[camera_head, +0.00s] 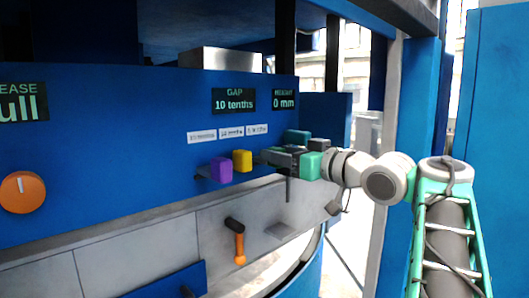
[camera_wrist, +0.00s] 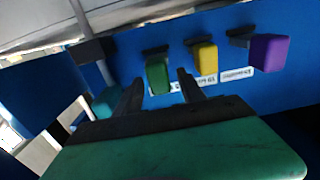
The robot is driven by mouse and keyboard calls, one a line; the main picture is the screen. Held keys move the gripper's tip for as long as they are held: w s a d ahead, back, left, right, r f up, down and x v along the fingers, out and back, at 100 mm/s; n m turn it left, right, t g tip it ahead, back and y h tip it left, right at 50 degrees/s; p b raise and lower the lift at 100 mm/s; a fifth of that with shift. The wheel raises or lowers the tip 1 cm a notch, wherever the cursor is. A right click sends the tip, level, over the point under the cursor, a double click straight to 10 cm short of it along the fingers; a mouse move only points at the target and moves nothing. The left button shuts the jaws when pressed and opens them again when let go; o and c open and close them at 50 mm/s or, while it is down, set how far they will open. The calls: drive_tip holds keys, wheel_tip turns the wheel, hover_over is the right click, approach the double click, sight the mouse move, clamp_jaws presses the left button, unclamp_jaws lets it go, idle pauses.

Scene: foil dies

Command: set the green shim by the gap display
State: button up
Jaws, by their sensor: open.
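The gap display (camera_head: 234,101) is on the blue panel in the head view and reads "10 tenths". In the wrist view, the green shim (camera_wrist: 158,75) is a small green block in front of the blue panel. My gripper (camera_wrist: 160,82) is open, with a dark finger on either side of the green shim; I cannot tell whether they touch it. In the head view, my gripper (camera_head: 263,158) is at the panel below the displays, right of the yellow block. The green shim cannot be made out there.
A yellow block (camera_head: 242,161) and a purple block (camera_head: 221,171) sit left of my gripper, under small white labels (camera_head: 230,132). A second display (camera_head: 284,99) reads "0 mm". An orange knob (camera_head: 22,192) is far left. An orange-handled lever (camera_head: 239,245) hangs below.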

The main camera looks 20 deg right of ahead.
drive_tip(key=shift+w+a, duration=0.15)
drive_tip(key=shift+w, duration=0.4)
drive_tip(key=shift+s+a, duration=0.1)
drive_tip(key=shift+c, duration=0.5)
drive_tip(key=shift+c, duration=0.7)
clamp_jaws()
